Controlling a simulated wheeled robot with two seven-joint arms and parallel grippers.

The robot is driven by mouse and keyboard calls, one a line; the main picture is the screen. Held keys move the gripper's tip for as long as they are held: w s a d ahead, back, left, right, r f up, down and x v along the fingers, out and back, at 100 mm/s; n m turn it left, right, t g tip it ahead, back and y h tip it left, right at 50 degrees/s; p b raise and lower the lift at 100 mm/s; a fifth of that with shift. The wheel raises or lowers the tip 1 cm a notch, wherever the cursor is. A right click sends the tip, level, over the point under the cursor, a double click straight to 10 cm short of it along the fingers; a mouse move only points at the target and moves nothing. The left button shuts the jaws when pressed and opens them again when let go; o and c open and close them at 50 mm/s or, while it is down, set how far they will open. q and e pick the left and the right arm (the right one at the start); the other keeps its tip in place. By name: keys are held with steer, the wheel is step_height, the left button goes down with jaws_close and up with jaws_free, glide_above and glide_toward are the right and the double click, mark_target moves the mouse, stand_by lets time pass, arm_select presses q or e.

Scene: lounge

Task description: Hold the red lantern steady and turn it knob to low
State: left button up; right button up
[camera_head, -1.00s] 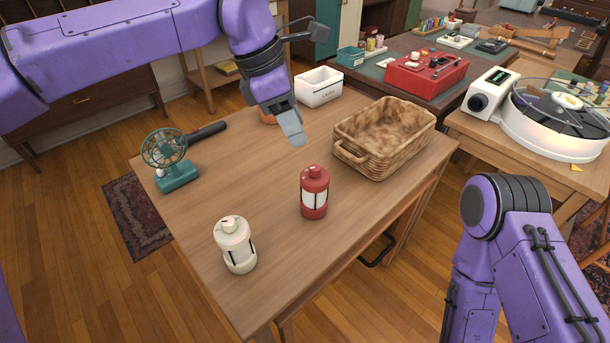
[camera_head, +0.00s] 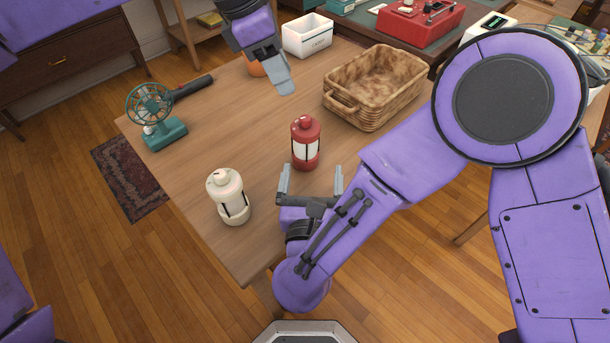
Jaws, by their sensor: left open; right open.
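The red lantern (camera_head: 306,145) stands upright on the wooden table (camera_head: 262,205), right of the table's middle. It has a red cap, pale panels and a red base; I cannot make out its knob. My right gripper (camera_head: 311,175) is open just in front of the lantern, its two fingers pointing toward the lantern's base, apart from each other. I cannot tell whether they touch it. My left gripper (camera_head: 283,82) is above the far part of the table, behind the lantern and apart from it. Its fingers are seen nearly edge-on, and it holds nothing.
A cream lantern (camera_head: 229,197) stands left of my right gripper. A teal fan (camera_head: 156,118) and a black-handled object (camera_head: 194,88) are at the left. A wicker basket (camera_head: 345,107), a white box (camera_head: 307,38) and an orange item (camera_head: 257,68) are at the back.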

mark_target(306, 138)
steer(key=shift+a+r+y, duration=0.1)
steer(key=shift+a+y, duration=0.2)
steer(key=shift+a, duration=0.35)
steer(key=shift+w+a, duration=0.15)
steer(key=shift+w, duration=0.1)
steer(key=w, duration=1)
steer(key=shift+d, duration=0.2)
